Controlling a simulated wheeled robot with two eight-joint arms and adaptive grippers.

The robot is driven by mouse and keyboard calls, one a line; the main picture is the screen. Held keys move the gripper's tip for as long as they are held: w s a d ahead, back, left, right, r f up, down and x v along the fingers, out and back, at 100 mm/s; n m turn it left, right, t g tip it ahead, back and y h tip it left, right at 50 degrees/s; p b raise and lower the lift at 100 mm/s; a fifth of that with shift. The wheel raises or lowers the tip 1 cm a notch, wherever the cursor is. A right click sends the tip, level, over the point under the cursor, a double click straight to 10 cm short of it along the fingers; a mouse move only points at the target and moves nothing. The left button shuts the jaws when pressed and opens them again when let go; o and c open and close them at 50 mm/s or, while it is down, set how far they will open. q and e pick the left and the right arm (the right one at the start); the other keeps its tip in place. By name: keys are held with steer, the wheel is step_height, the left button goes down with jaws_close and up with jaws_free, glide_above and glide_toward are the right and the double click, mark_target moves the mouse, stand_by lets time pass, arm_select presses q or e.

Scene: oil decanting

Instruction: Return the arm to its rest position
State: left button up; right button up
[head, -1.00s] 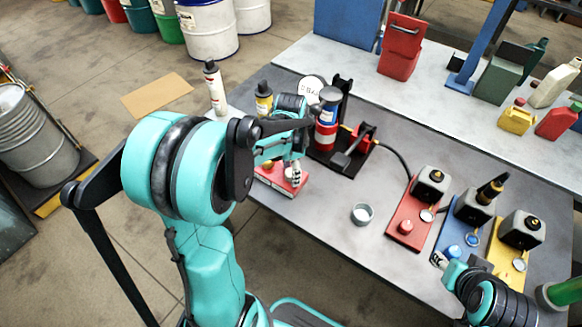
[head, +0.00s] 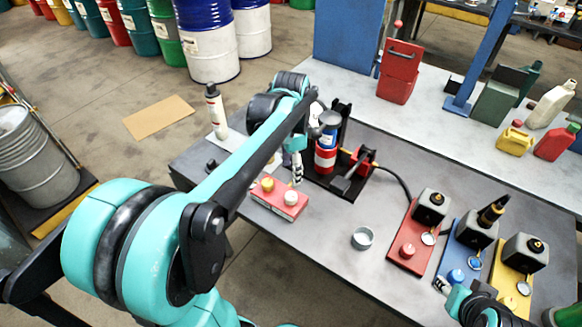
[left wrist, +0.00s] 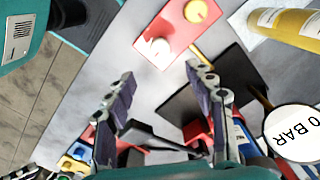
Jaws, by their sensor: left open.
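My left arm reaches in from the left over the bench in the head view. My left gripper (head: 297,170) is above the bench, just behind the red tray with a white and a yellow knob (head: 279,199). In the left wrist view its two fingers (left wrist: 158,95) are spread apart with nothing between them, and the red tray (left wrist: 174,30) lies ahead of them. My right gripper (head: 442,287) is at the lower right, in front of the blue tray. It is too small to tell whether it is open.
A red and blue cylinder (head: 327,143) stands on a black stand beside my left gripper. A grey cup (head: 362,239) sits at the bench front. Red (head: 404,262), blue (head: 446,275) and yellow (head: 497,289) trays hold dark containers. A white bottle (head: 216,112) stands at the bench's left.

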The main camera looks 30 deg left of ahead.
stand_by(0.3)
arm_select(q)
steer(key=s+d+f+n+t, duration=0.2)
steer(key=s+d+n+t, duration=0.5)
steer(key=s+d, duration=0.3)
steer(key=shift+s+d+f+n, duration=0.15)
steer(key=shift+s+d+n, duration=0.05)
steer(key=shift+s+n, duration=0.2)
stand_by(0.3)
